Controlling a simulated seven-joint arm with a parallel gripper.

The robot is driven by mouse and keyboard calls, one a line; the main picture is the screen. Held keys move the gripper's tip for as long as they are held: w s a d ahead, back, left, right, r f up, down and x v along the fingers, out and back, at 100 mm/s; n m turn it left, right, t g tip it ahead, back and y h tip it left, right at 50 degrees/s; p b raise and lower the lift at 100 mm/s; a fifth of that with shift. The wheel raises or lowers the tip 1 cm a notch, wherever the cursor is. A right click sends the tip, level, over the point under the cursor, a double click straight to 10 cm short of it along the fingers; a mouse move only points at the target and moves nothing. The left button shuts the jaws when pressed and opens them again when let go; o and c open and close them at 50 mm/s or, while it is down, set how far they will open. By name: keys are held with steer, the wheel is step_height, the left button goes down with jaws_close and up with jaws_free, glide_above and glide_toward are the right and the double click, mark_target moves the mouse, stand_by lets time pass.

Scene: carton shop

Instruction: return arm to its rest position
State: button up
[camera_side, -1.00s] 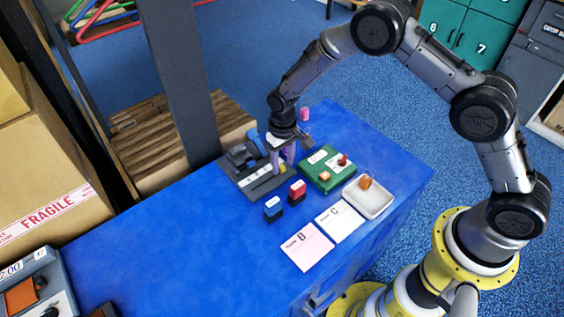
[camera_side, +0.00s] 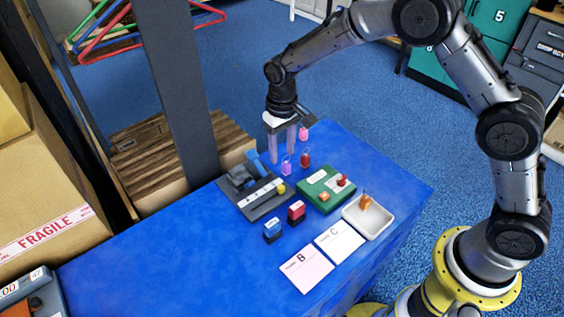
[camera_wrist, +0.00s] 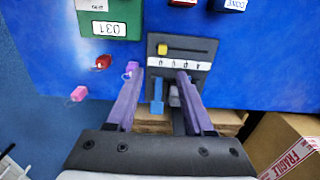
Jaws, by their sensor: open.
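My gripper (camera_side: 283,150) is in the air above the back part of the blue table (camera_side: 165,262), over the far side of the dark grey device. Its two purple fingers are apart with nothing between them. In the wrist view my gripper (camera_wrist: 157,75) points toward the grey device (camera_wrist: 187,55), which has a yellow knob, a white labelled strip and a blue lever. In the side view the device (camera_side: 262,203) stands on the table, clear of the fingers.
A green box (camera_side: 322,190), a white tray (camera_side: 368,222) with an orange tag, blue (camera_side: 272,230) and red stamps (camera_side: 296,211), and two cards (camera_side: 305,272) lie nearby. Small pink and red tags are near the gripper. A dark post (camera_side: 180,80) rises behind the table.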

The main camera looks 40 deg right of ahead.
steer(key=shift+r, duration=0.6)
steer(key=s+d+r+m+t, duration=0.1)
steer(key=s+d+r+t, duration=0.2)
steer(key=r, duration=0.8)
steer(key=s+d+r+t, duration=0.1)
steer(key=s+d+r, duration=0.35)
steer(key=r, duration=0.55)
steer(key=s+d+f, duration=0.1)
steer(key=s, duration=1.1)
steer(key=s+d+f+n+t, duration=0.1)
steer(key=s+d, duration=0.1)
steer(key=s, duration=1)
steer(key=shift+f+t, duration=0.3)
steer(key=shift+f, duration=0.1)
